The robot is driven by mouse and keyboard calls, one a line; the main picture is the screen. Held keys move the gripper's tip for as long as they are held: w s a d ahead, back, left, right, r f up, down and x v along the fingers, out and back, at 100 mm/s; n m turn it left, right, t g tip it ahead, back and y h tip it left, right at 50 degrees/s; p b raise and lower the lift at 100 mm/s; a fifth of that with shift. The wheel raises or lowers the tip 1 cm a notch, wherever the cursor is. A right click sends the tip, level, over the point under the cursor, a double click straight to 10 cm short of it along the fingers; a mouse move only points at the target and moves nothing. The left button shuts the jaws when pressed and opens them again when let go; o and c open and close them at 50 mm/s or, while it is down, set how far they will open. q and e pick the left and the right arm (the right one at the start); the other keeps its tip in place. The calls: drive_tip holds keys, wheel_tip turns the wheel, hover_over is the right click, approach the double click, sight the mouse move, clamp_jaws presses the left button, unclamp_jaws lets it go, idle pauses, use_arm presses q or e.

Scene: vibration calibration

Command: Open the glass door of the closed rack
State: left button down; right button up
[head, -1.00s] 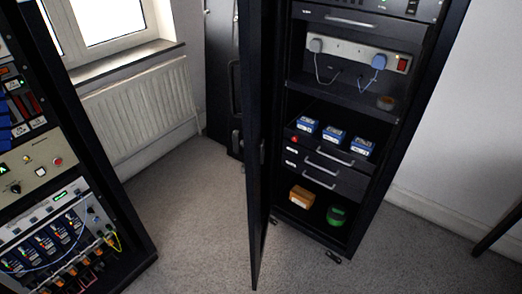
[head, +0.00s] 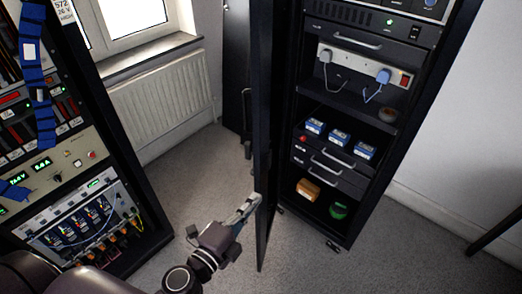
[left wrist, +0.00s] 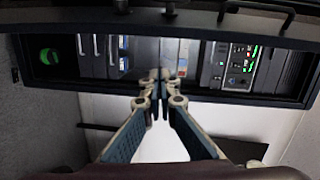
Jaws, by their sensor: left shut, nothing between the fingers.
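The closed rack (head: 363,203) stands right of centre in the head view, its front uncovered and its shelves showing. Its door (head: 264,130) stands swung out from the rack's left side and shows nearly edge-on as a tall dark panel. My left gripper (head: 252,204) is shut and empty, its fingertips at the lower part of the door's edge; I cannot tell whether they touch it. In the left wrist view the shut fingers (left wrist: 160,78) point toward the rack interior (left wrist: 143,55), which appears sideways. My right gripper is not in view.
An equipment rack (head: 125,190) with blue tape and cables stands at the left, close to my left arm. A radiator (head: 165,100) is under the window. Blue boxes (head: 339,138), an orange box (head: 308,189) and a green roll (head: 339,210) sit inside the closed rack. Carpet between the racks is clear.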

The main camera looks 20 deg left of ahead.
sight(261, 162)
use_arm(q)
wheel_tip(261, 162, up, 5)
drive_tip(key=m, duration=0.1)
drive_tip(key=shift+t, duration=0.4)
drive_tip(key=w+p, duration=0.1)
drive_tip(key=w, duration=0.2)
drive_tip(key=w+p, duration=0.1)
drive_tip(key=w, duration=0.2)
drive_tip(key=w+a+p, duration=0.1)
drive_tip(key=w, duration=0.2)
drive_tip(key=shift+a+r, duration=0.1)
drive_tip(key=shift+r, duration=0.2)
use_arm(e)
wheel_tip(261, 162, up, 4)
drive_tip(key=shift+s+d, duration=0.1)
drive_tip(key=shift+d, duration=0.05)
